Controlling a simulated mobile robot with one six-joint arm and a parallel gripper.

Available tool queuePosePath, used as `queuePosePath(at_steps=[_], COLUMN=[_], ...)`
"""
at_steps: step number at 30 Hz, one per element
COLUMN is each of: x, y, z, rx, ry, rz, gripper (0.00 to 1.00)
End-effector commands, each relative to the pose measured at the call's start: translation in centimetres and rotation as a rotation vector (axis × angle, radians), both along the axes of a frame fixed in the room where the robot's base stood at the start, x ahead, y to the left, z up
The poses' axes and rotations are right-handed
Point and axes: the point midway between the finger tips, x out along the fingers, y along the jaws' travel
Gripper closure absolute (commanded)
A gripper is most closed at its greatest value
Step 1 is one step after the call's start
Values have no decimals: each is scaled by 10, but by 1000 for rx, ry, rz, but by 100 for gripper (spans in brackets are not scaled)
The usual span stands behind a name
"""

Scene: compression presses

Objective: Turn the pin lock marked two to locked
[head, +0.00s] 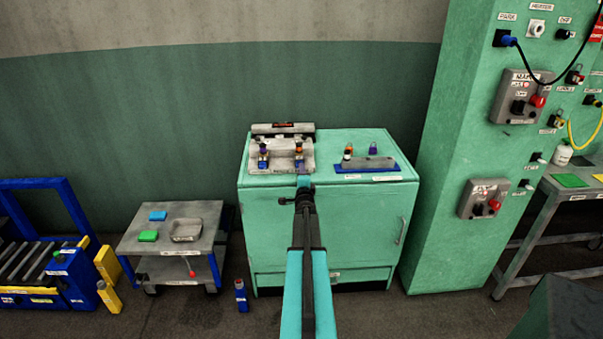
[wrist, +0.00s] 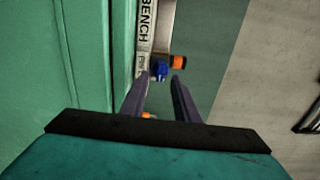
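A grey fixture plate (head: 281,170) sits on the left of the green cabinet top. It carries a left pin lock (head: 263,159) and a right one (head: 299,158), each with blue and orange parts. Their number marks are too small to read, so I cannot tell which is two. In the wrist view a blue and orange part (wrist: 160,71) lies beyond my fingertips, beside a "BENCH" label. My gripper (wrist: 161,77) is open, its fingers apart with nothing visibly held. In the head view it is near the cabinet's front top edge, partly hidden by my arm.
A blue tray (head: 350,170) with a grey block is on the cabinet's right, small pins behind it. A green panel column (head: 440,170) stands at right. A grey cart (head: 195,238) is at left, and a blue bottle-like item (head: 241,296) stands on the floor.

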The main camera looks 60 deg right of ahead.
Motion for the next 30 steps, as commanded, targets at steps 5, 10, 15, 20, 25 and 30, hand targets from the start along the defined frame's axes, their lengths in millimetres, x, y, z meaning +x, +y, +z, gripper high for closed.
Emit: queuePosePath(at_steps=[5,10,15,20,25,30], x=[-11,-20,-29,-37,-46,-55], y=[15,27,39,51,63,75], z=[-1,-1,-1,-1,-1,-1], rx=[0,0,0,1,1,1], ry=[0,0,0,-1,-1,-1], rz=[0,0,0,-1,-1,-1], gripper=[72,72,72,72,72,72])
